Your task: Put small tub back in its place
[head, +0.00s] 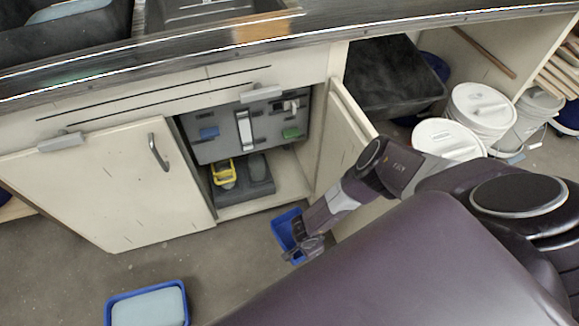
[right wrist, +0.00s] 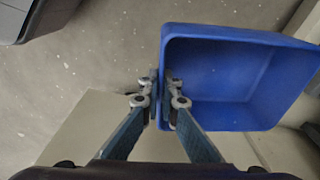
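The small blue tub (head: 283,232) is empty and hangs in my right gripper (head: 308,246), in front of the open cupboard. In the right wrist view the tub (right wrist: 225,80) shows its open inside. There my right gripper (right wrist: 163,92) has one finger on each side of the tub's wall and is shut on it. The open cupboard (head: 292,190) has a dark tray (head: 250,193) on its floor, holding a yellow-rimmed container and a grey block. My left gripper is not in view.
Another blue tub (head: 109,314) with pale grey-blue contents stands on the floor at lower left. White buckets (head: 447,140) stand under the counter at right. Bare floor (head: 215,265) lies between.

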